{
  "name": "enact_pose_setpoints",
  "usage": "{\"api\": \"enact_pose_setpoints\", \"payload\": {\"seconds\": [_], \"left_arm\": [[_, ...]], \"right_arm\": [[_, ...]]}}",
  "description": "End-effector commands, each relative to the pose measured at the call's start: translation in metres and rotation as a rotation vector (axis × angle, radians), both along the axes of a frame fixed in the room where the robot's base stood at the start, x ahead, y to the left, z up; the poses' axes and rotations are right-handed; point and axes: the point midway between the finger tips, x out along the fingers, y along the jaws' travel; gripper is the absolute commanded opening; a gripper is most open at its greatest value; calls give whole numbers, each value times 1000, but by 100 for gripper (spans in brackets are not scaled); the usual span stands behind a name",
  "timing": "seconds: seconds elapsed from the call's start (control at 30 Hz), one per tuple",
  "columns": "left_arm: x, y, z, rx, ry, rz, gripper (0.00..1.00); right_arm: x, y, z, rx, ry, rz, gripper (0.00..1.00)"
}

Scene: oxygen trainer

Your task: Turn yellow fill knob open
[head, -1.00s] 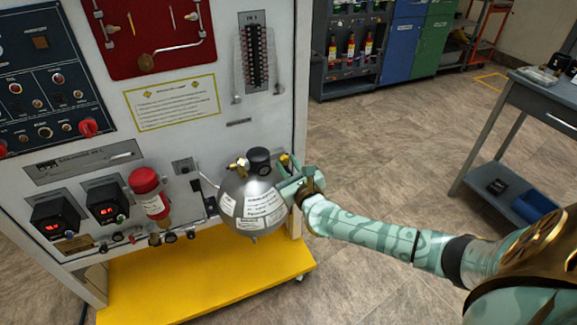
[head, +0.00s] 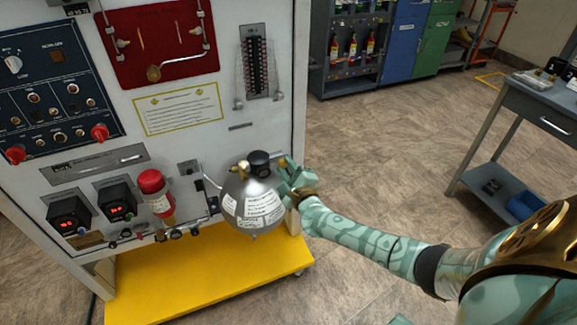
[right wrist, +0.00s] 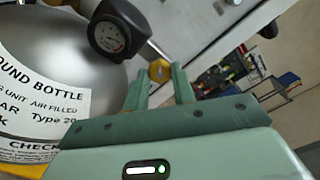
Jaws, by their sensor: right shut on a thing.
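The yellow fill knob (head: 282,163) sits on a short stem at the right of the grey round bottle (head: 236,191), which is mounted on the trainer panel. In the right wrist view the knob (right wrist: 160,71) shows its flat face between the fingertips. My right gripper (head: 288,170) comes in from the right and is shut on the knob; its two fingers (right wrist: 160,82) flank it in the right wrist view. A black pressure gauge (right wrist: 110,36) stands just left of the knob; it is also on top of the bottle in the head view (head: 259,163). My left gripper is not in view.
A red cylinder (head: 151,184) and two black display boxes (head: 117,201) are on the panel left of the bottle. A yellow base platform (head: 190,272) lies below. A grey workbench (head: 540,105) stands at the right, with open floor between.

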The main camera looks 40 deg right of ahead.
Motion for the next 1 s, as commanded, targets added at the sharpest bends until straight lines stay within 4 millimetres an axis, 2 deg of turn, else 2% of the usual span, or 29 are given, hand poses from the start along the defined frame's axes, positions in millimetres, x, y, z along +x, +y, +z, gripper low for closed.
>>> {"api": "enact_pose_setpoints", "payload": {"seconds": [0.3,1.0], "left_arm": [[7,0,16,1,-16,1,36],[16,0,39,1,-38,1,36]], "right_arm": [[0,1,2,-291,71,1,3],[0,2,1,-938,228,4,3]]}}
